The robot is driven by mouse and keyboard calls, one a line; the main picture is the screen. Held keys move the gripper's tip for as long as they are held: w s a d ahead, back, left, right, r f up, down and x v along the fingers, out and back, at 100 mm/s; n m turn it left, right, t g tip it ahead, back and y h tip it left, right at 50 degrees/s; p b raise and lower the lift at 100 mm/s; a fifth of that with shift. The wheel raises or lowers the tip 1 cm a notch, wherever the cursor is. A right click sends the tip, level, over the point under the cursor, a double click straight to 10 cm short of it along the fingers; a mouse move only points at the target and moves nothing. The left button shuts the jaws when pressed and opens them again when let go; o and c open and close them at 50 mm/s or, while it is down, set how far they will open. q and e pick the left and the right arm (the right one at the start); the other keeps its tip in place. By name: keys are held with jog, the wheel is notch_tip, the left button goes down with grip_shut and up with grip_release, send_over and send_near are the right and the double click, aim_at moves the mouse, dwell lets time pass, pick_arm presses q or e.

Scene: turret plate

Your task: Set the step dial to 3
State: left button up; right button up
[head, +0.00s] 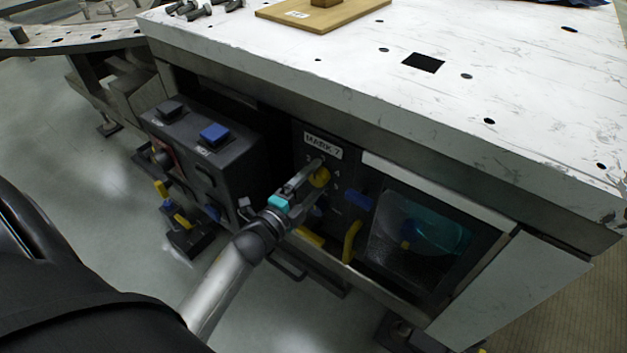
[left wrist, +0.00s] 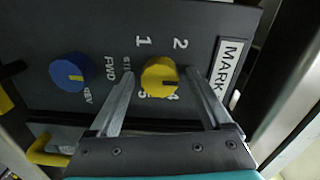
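The step dial is a yellow round knob (left wrist: 160,77) on a dark panel under a MARK 7 label (head: 322,146). It also shows in the head view (head: 320,177). Its dark pointer line points right and slightly down in the left wrist view. White digits surround it: 1 and 2 read clearly above, and those below are partly hidden and hard to read. My left gripper (head: 306,181) is open at the panel. In the left wrist view its fingers (left wrist: 160,73) stand on either side of the dial, with a narrow gap showing on each side. My right gripper is not in view.
A blue knob (left wrist: 70,72) marked FWD and REV sits beside the dial. A yellow handle (head: 351,242) and a windowed door (head: 420,232) are to the right. A control box with a blue button (head: 214,133) stands left. The white worktop (head: 480,70) overhangs the panel.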

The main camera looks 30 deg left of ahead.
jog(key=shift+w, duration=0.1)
pick_arm(q)
jog(key=shift+s, duration=0.5)
jog(key=s+p, duration=0.1)
jog(key=s, duration=0.3)
jog(key=s+p, duration=0.1)
jog(key=s, duration=0.4)
jog(key=s+a+p, duration=0.1)
jog(key=s, duration=0.4)
jog(key=shift+s+r, duration=0.1)
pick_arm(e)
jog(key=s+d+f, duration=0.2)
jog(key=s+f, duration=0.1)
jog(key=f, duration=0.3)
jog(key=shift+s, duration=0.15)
